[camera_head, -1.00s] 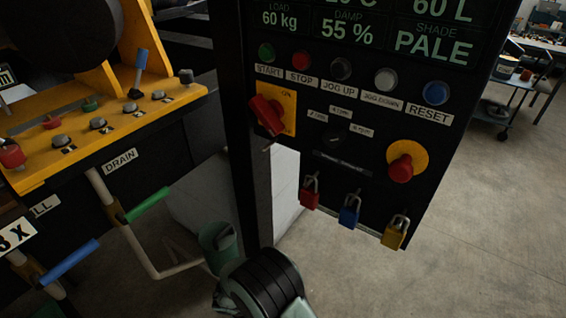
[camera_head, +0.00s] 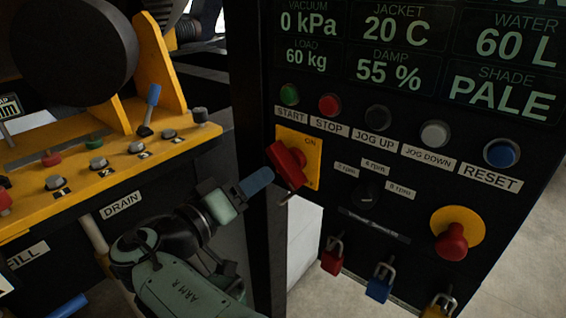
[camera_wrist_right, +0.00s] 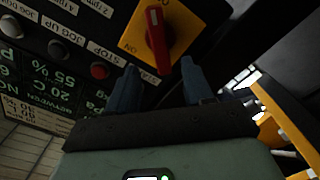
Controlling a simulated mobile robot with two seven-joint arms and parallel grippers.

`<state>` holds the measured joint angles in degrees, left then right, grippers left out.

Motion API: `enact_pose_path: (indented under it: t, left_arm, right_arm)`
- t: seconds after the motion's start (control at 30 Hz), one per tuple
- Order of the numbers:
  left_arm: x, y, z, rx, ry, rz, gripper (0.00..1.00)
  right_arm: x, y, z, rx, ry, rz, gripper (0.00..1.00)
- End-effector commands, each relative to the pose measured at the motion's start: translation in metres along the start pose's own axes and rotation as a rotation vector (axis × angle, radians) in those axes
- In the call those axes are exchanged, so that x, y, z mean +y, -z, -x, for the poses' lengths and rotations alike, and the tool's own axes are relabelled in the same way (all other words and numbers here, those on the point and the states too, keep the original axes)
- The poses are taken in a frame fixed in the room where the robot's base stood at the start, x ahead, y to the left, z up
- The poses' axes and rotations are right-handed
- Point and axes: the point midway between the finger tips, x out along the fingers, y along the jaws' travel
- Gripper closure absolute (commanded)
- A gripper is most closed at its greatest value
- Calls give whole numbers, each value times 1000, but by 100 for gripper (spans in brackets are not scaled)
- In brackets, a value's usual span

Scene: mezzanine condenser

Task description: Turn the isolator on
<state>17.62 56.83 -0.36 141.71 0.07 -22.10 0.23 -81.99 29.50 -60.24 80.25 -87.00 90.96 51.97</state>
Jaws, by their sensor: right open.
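The isolator is a red rotary handle (camera_head: 286,166) on a yellow plate (camera_head: 313,150) marked ON, at the left edge of the black control panel. Its handle slants away from the ON mark. My right gripper (camera_head: 257,182) is just left of and below the handle, open and apparently not touching it. In the right wrist view the red handle (camera_wrist_right: 155,40) stands just beyond the gap between the two blue fingers of my right gripper (camera_wrist_right: 158,82), with the yellow plate (camera_wrist_right: 180,30) behind it. My left gripper is not in view.
Above the isolator are the START (camera_head: 290,94) and STOP (camera_head: 330,105) buttons. A red emergency-type knob (camera_head: 452,242) is at the right. Several coloured padlocks, including a red one (camera_head: 332,262), hang below. A yellow valve shelf (camera_head: 100,185) is at the left.

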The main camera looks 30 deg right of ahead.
Motion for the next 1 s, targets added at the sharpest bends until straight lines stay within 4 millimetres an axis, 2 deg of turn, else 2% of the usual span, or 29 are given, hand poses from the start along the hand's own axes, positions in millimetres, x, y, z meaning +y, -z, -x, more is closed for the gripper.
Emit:
enact_pose_path:
  t: [0.03, 0.2, 0.4, 0.6, 0.83, 0.87, 1.0]
  left_arm:
    - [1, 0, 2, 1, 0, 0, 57]
    - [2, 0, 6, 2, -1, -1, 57]
    - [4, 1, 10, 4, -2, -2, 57]
    - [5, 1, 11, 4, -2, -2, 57]
    - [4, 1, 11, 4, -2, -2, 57]
    - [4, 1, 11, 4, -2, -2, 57]
    - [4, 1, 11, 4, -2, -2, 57]
  right_arm:
    - [1, -1, -13, -5, -2, 1, 49]
    - [1, 0, -48, -3, -1, 2, 49]
    - [0, 0, -76, -1, 0, 3, 49]
    - [-1, 0, -88, 0, 1, 3, 49]
    - [-1, 0, -88, 0, 2, 3, 49]
    - [-1, 0, -88, 0, 2, 3, 52]
    - [-1, 0, -88, 0, 2, 3, 98]
